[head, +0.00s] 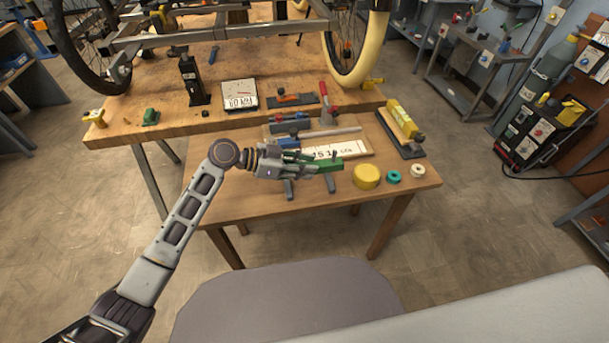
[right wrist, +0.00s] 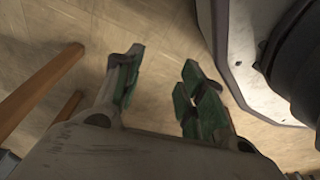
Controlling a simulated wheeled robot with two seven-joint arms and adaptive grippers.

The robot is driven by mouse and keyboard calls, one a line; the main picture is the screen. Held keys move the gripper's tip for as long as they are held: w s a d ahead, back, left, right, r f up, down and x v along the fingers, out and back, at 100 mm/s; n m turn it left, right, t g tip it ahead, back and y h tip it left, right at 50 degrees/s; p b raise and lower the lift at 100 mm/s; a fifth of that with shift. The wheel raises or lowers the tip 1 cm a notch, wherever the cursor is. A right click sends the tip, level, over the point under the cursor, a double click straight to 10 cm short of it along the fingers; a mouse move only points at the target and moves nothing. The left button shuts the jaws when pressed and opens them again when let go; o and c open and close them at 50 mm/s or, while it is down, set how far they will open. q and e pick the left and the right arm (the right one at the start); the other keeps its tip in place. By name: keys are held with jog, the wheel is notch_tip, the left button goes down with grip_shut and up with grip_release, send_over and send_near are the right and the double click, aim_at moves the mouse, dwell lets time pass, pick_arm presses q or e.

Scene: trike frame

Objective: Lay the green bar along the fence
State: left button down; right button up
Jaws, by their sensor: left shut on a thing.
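My left gripper (head: 293,163) is above the small wooden table (head: 245,195) and shut on the green bar (head: 328,166). The bar sticks out to the right of the fingers, and its left part is hidden by them. It lies just in front of a white lettered plate (head: 350,146); I cannot tell whether it touches anything below. Behind the plate a grey metal strip (head: 330,132) runs across, possibly the fence. My right gripper (right wrist: 163,65) shows in the right wrist view only, open and empty over the floor, with green on its fingers.
A yellow round tub (head: 367,176), a teal ring (head: 393,177) and a white roll (head: 417,171) stand at the front right. A yellow block on a dark base (head: 405,130) is at the right edge. A red-handled clamp (head: 326,100) stands behind. Floor is clear right of the table.

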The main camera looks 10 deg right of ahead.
pick_arm(q)
notch_tip(320, 180, down, 3)
jog(key=shift+f+b, duration=0.35)
jog(key=shift+f, duration=0.2)
pick_arm(e)
jog(key=shift+w+a+r, duration=0.2)
jog(key=shift+a+r, duration=0.05)
jog(key=shift+r, duration=0.2)
jog(key=shift+w+a+r, duration=0.15)
jog(key=shift+a+r, duration=0.05)
jog(key=shift+r, duration=0.2)
jog(key=shift+s+f, duration=0.1)
pick_arm(q)
jog(key=shift+f, duration=0.1)
pick_arm(e)
jog(key=shift+w+r, duration=0.2)
pick_arm(q)
jog(key=shift+f, duration=0.1)
jog(key=c, duration=1.2)
grip_release()
jog(key=shift+o, duration=0.2)
pick_arm(e)
jog(key=shift+w+a+r, duration=0.2)
jog(key=shift+w+r, duration=0.05)
jog(key=shift+r, duration=0.1)
jog(key=shift+s, duration=0.1)
